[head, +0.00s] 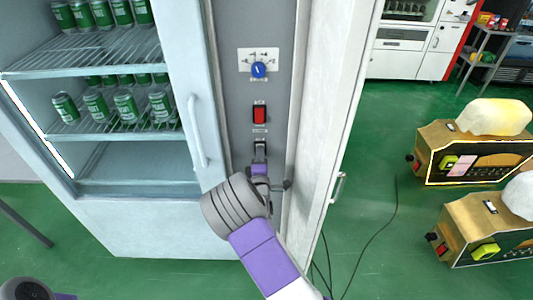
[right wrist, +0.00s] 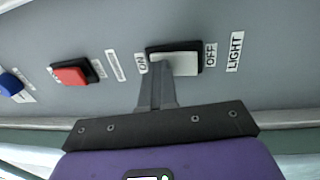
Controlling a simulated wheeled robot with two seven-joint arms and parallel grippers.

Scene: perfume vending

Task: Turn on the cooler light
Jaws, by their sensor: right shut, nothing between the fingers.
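The light switch (head: 261,148) is on the grey control panel of the cooler, below a red switch. In the right wrist view the light switch (right wrist: 190,60) is a white rocker in a black frame, with ON at its left, OFF at its right and LIGHT beyond. My right gripper (right wrist: 172,72) is shut and empty, its fingertips over the ON half of the rocker, touching or very close; I cannot tell which. In the head view my right gripper (head: 260,163) is just below the switch. My left gripper is not in view.
The panel also has a blue knob (head: 258,70) and the red switch (head: 260,113). The cooler's glass door with a handle (head: 197,130) is at left, with green cans (head: 126,105) behind it. An open white panel door (head: 335,110) stands close at right of my arm.

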